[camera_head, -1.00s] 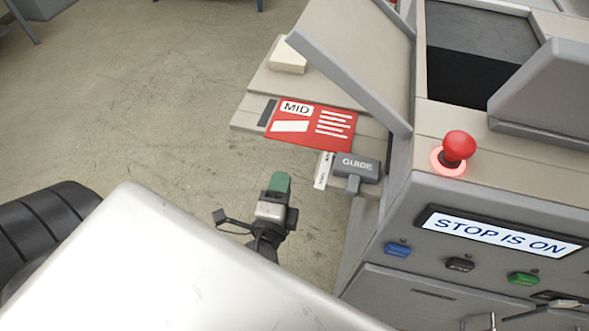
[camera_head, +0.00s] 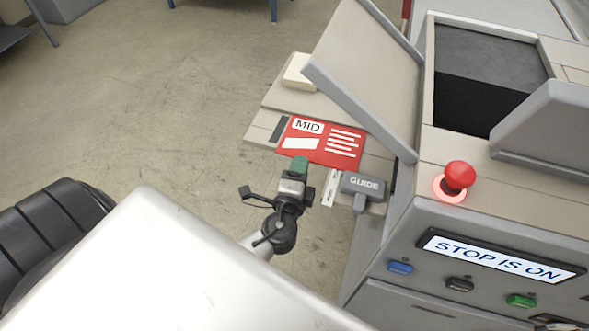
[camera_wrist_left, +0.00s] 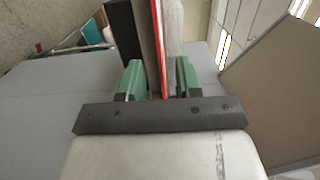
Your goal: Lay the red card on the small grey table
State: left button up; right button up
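The red card (camera_head: 330,143), printed MID, lies flat on the beige side shelf (camera_head: 262,131) of the machine. Its front edge overhangs or meets the shelf edge; I cannot tell which. My left gripper (camera_head: 300,168) is at that front edge in the head view. In the left wrist view its green fingers (camera_wrist_left: 160,80) are apart, with the card's thin red edge (camera_wrist_left: 158,45) between them and gaps on both sides. My right gripper is not in view. A grey tabletop (camera_head: 10,36) is cut off at the upper left; I cannot tell if it is the small grey table.
A dark grey GUIDE block (camera_head: 363,186) stands just right of my left gripper. A pale block (camera_head: 299,71) lies behind the card. A raised grey panel (camera_head: 360,85) leans over the shelf's right side. A lit red stop button (camera_head: 460,177) sits on the machine.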

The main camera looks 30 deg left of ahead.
pick_arm(q)
jog(key=shift+x, duration=1)
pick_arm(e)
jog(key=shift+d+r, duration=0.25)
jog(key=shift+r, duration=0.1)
pick_arm(q)
grip_shut()
